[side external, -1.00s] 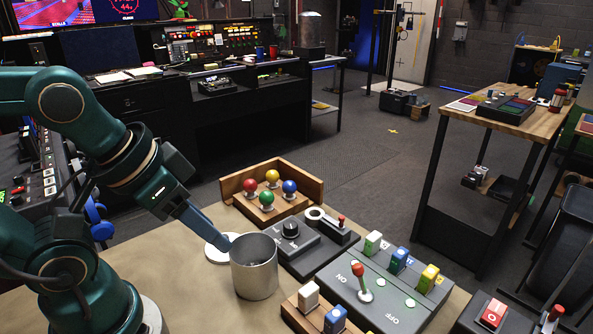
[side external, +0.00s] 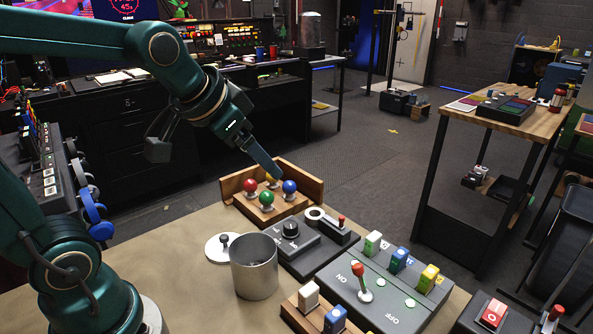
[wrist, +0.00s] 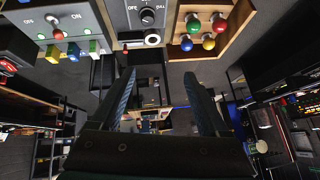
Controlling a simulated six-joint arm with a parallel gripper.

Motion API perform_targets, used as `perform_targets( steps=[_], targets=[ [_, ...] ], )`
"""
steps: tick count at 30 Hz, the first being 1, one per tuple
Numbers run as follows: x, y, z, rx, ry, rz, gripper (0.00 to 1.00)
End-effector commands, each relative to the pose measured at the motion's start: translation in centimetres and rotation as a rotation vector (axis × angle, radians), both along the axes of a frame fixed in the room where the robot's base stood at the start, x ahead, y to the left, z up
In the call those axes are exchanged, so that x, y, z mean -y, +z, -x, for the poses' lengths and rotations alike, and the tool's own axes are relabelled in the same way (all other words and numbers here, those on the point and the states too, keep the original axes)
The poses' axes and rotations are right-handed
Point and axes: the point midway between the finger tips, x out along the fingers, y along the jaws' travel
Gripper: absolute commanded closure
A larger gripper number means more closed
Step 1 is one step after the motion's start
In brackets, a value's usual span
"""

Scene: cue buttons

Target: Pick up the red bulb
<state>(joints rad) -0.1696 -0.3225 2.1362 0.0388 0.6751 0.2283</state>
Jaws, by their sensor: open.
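The red bulb (side external: 250,185) sits upright in the left socket of a wooden holder on the table; the wrist view also shows it (wrist: 219,26) at the top. Beside it are a yellow bulb (side external: 269,180), a blue bulb (side external: 289,187) and a green bulb (side external: 266,198). My gripper (side external: 277,174) is near the yellow and blue bulbs in the side view, right of the red bulb. In the wrist view my two fingers (wrist: 160,73) are apart with nothing held between them.
A wooden rim (side external: 308,184) stands behind the bulbs. A metal can (side external: 254,268) and a white disc with a dark knob (side external: 218,247) are in front. A dark box with a dial (side external: 291,231) and a switch panel (side external: 385,295) lie to the right.

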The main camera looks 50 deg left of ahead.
Motion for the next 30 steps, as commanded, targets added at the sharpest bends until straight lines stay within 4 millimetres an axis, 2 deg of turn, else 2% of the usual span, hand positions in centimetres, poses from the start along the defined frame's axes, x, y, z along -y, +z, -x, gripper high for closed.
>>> perform_targets(
  steps=[3, 7, 12, 15, 21, 30],
  targets=[
    [-3.5, -1.2, -3.3, -0.03, 0.049, -0.032, 0.22],
    [-7.6, -3.4, -6.0, -0.072, 0.103, -0.05, 0.22],
    [-12.5, -7.4, -7.2, -0.146, 0.183, -0.043, 0.22],
    [-14.2, -9.6, -6.9, -0.192, 0.224, -0.022, 0.22],
    [-15.5, -11.8, -6.0, -0.24, 0.263, 0.004, 0.22],
    [-16.2, -14.6, -7.1, -0.241, 0.263, 0.003, 0.22]
  ],
)
